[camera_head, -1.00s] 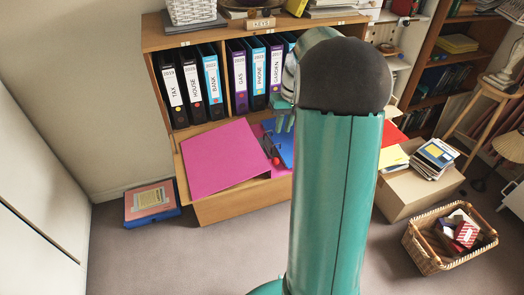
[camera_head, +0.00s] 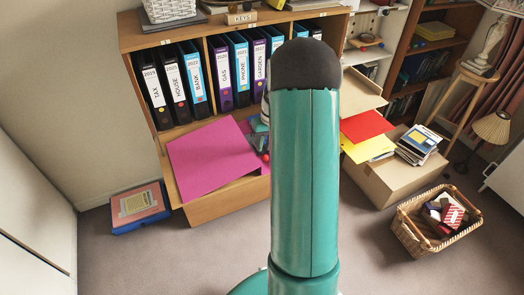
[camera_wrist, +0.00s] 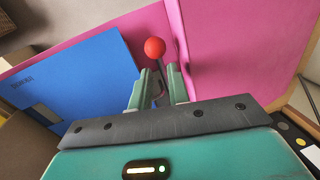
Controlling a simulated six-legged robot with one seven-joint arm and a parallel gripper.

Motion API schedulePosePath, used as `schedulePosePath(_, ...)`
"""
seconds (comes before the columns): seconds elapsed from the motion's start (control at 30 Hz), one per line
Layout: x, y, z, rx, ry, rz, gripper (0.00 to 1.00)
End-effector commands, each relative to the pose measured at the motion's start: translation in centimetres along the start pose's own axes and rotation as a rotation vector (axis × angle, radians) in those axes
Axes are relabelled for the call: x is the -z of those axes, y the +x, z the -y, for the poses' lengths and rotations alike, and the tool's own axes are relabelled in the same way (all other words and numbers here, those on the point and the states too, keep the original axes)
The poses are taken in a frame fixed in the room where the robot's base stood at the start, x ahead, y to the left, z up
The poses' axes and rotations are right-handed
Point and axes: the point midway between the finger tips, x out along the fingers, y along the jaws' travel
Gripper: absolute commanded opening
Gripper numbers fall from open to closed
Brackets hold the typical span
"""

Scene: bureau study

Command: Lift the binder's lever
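An open pink binder lies on the low wooden surface, and its pink cover (camera_head: 205,155) shows left of my arm. Its lever ends in a red ball (camera_wrist: 155,47), which also shows in the head view (camera_head: 266,157). In the wrist view, a blue sheet (camera_wrist: 75,80) lies left of the lever. My gripper (camera_wrist: 159,80) is at the lever, with its two fingers apart, one on each side below the ball. Whether either finger touches the lever is unclear. The lever's base is hidden behind the gripper. My arm covers the binder's right part in the head view.
Upright labelled binders (camera_head: 195,78) fill the shelf behind. A cardboard box (camera_head: 390,182) with papers stands to the right, and a wicker basket (camera_head: 405,232) is on the floor. A blue and pink box file (camera_head: 139,207) lies on the floor at left.

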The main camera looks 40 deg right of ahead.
Motion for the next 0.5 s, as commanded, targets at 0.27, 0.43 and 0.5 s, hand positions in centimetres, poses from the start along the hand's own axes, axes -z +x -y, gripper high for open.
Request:
schedulePosePath(0.27,0.2,3.3,0.2,0.0,-0.001,0.001,0.18)
schedulePosePath(0.43,0.3,3.5,0.2,-0.001,-0.001,-0.001,0.18)
schedulePosePath(0.5,0.3,3.5,0.2,-0.001,-0.001,-0.001,0.18)
